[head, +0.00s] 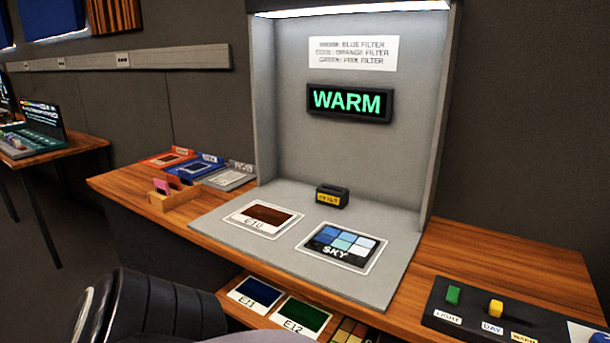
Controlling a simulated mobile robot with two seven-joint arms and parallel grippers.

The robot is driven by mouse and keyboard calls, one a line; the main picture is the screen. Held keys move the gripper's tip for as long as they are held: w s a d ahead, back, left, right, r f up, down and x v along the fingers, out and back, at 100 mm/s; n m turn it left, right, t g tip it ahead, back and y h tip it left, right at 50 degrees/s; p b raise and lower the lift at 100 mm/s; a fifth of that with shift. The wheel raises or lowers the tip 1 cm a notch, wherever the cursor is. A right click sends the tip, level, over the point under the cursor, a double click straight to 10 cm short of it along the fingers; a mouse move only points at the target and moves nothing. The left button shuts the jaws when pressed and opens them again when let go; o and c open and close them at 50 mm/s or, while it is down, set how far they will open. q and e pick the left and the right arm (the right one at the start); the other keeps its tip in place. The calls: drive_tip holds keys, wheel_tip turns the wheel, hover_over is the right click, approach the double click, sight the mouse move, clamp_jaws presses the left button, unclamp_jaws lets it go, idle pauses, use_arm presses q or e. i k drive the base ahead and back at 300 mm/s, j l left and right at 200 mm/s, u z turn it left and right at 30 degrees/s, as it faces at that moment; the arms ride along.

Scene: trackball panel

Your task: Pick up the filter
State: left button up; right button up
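The lit display (350,102) on the booth's back wall reads WARM in green. A sign (352,53) above it pairs words with filters; its first line ends in BLUE FILTER. Flat framed pieces with raised tabs lie on the wooden desk left of the booth: an orange one (150,161), a blue one (178,171) and a grey one (232,183). A small wooden holder (178,200) in front of them has a pink piece (160,185) upright in it. Neither gripper shows in this view.
On the booth floor (290,201) are a small black block (331,198) with a yellow label, a brown E10 card (263,217) and a blue SKY card (340,246). E11 and E12 cards lie on a lower shelf. A button panel (480,320) is at right.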

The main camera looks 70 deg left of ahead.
sight(186, 178)
drive_tip(key=u, duration=2.85)
